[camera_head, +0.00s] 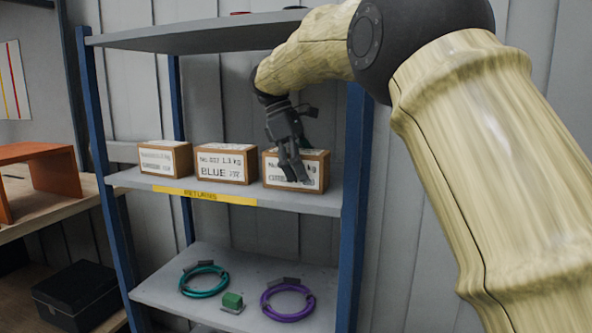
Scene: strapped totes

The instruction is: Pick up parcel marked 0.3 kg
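Three brown parcels with white labels stand in a row on the middle shelf. The left parcel (165,158) has a label too small to read. No label clearly reads 0.3 kg. My gripper (293,178) points down in front of the right parcel's face. Its fingers overlap the label; I cannot tell whether they touch it, or how far apart they are.
The parcels' shelf (300,203) has a yellow "RETURNS" strip and blue posts, with another shelf (200,38) above. The lower shelf holds a teal coil (203,281), a green block (232,301) and a purple coil (287,301). An orange stand (45,165) and black box (78,296) are left.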

